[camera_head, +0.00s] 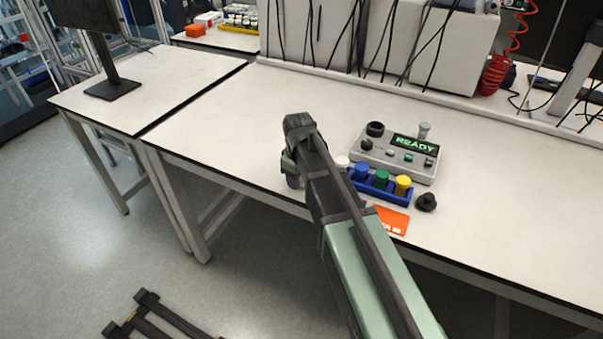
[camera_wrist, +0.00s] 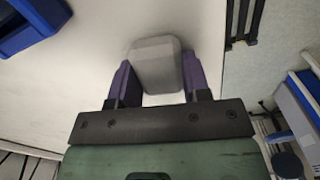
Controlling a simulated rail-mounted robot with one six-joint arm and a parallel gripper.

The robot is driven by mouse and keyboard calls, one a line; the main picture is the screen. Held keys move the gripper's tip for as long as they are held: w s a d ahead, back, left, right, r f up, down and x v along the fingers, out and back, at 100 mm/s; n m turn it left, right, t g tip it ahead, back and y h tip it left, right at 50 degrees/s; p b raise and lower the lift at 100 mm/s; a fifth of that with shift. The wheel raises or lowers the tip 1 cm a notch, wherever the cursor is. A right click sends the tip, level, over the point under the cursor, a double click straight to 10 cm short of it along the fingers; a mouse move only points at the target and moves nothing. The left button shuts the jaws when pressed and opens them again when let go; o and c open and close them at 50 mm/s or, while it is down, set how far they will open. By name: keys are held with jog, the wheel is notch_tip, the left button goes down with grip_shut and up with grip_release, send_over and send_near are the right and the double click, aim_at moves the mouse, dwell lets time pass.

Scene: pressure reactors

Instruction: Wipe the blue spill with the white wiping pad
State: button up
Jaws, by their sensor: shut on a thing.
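My gripper (camera_wrist: 158,68) is shut on the white wiping pad (camera_wrist: 156,62), a pale grey-white block with rounded corners between the two purple fingers in the wrist view. The pad is over or on the white bench top near the bench edge; I cannot tell if it touches the surface. In the head view my gripper (camera_head: 292,178) is near the front edge of the bench, left of the blue rack, and mostly hidden by my own arm. The pad is hidden there. I see no blue spill in either view.
A blue rack (camera_head: 374,191) with several coloured-cap vials stands right of my arm. A grey control box (camera_head: 396,157) reading READY is behind it. An orange card (camera_head: 393,220) and a black knob (camera_head: 426,202) lie nearby. The bench (camera_head: 225,125) is clear to the left.

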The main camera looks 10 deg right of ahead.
notch_tip(320, 180, up, 6)
jog(key=p, duration=0.6)
notch_tip(320, 180, up, 3)
jog(key=p, duration=0.3)
jog(key=shift+r, duration=0.1)
